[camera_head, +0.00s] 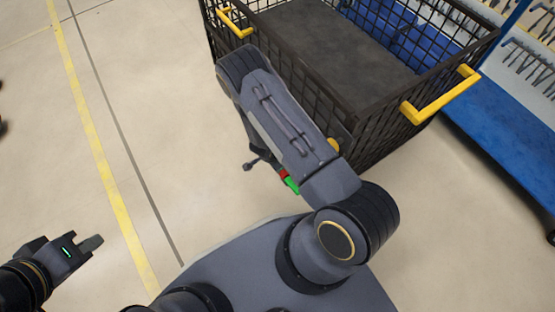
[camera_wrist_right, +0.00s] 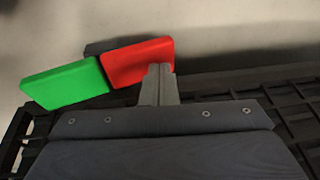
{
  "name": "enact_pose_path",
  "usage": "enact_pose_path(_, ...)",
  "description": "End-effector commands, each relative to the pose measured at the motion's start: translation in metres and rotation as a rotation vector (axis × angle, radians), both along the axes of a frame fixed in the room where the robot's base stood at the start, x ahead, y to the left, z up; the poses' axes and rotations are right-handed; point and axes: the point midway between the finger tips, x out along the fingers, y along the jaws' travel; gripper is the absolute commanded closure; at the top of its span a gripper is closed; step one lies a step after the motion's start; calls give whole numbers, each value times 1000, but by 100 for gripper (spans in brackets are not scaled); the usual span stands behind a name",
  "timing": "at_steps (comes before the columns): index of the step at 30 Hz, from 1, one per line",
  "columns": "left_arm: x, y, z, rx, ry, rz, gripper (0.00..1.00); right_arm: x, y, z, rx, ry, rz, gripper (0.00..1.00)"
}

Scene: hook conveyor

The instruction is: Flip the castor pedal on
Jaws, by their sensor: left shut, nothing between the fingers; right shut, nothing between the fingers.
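The castor pedal (camera_wrist_right: 138,62) has a red half and a green half (camera_wrist_right: 65,87), side by side. In the right wrist view it is in front of my right gripper (camera_wrist_right: 160,72). That gripper's fingers are shut and empty, with their tips at the right end of the red half; I cannot tell whether they touch it. In the head view the pedal (camera_head: 291,185) shows small beside my right arm, at the lower edge of the black cart; the arm hides part of this area. My left gripper (camera_head: 92,243) is shut and empty at the lower left, far from the pedal.
The black mesh cart (camera_head: 385,125) has yellow handles (camera_head: 440,95) and stands in front of me. A blue rack (camera_head: 500,150) with metal hooks stands to the right. The floor (camera_head: 150,110) to the left is clear, with a yellow line (camera_head: 95,140) on it.

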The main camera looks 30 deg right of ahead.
Motion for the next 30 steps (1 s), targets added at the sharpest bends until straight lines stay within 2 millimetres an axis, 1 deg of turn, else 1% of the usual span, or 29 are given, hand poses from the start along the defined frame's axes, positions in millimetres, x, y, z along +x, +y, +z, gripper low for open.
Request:
enact_pose_path(8, 0, 0, -2, 0, 0, 0, 100, 0, 0, -7, 1, 1, 0, 100)
enact_pose_path(24, 0, 0, -2, 0, 0, 0, 100, 0, 0, -8, 1, 0, 0, 100)
enact_pose_path(27, 0, 0, 0, 0, 0, 0, 100, 0, -1, -5, 0, 0, 0, 100)
enact_pose_path(30, 0, 0, 7, 0, 0, 0, 100, 0, -5, 4, 0, 0, 0, 100)
